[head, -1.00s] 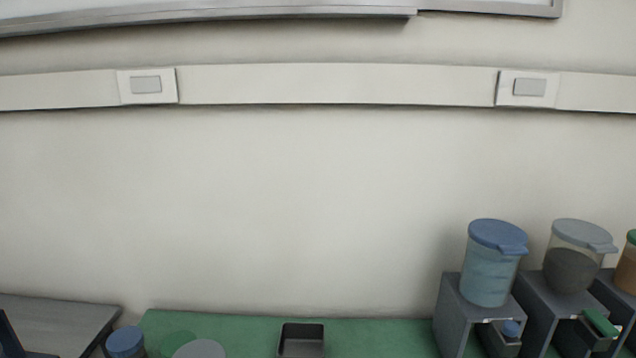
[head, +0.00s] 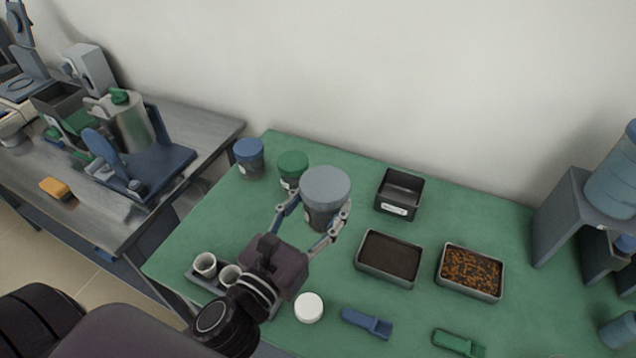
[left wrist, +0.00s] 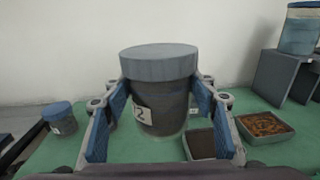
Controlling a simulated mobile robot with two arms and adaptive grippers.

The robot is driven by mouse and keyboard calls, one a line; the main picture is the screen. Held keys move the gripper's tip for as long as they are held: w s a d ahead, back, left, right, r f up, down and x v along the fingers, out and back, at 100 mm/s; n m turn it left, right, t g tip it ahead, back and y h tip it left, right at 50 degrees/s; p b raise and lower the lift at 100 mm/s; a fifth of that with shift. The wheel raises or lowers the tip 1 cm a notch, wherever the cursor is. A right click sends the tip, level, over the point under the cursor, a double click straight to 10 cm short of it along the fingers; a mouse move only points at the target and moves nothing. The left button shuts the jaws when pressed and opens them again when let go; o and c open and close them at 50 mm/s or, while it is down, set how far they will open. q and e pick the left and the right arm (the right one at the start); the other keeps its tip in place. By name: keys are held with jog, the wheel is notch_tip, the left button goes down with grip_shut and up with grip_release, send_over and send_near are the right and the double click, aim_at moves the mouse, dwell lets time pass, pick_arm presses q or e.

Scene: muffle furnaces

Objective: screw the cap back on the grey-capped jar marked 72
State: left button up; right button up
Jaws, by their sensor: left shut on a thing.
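The grey-capped jar (head: 325,195) is held between the fingers of my left gripper (head: 310,222) over the green table. In the left wrist view the jar (left wrist: 160,108) is upright, with dark contents and a white label that shows a 2; the rest of the label is hidden by a finger. The wide grey cap (left wrist: 159,63) sits on top of the jar and looks level; I cannot tell how tight it is. My left gripper is shut on the jar's sides below the cap. My right gripper does not show in either view.
A blue-capped jar (head: 249,157) and a green-capped jar (head: 293,168) stand behind to the left. A black bin (head: 400,193), a tray of dark soil (head: 364,265) and a tray of orange-brown bits (head: 443,278) are to the right. A white round lid (head: 309,308) and scoops lie in front.

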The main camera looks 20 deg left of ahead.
pick_arm(q)
jog(key=s+d+f+m+g+h, duration=0.1)
jog(key=d+m+g+h, duration=0.3)
jog(key=d+h, duration=0.5)
jog(key=d+m, duration=0.2)
jog(key=shift+s+d+f+m, duration=0.3)
jog(key=shift+s+d, duration=0.05)
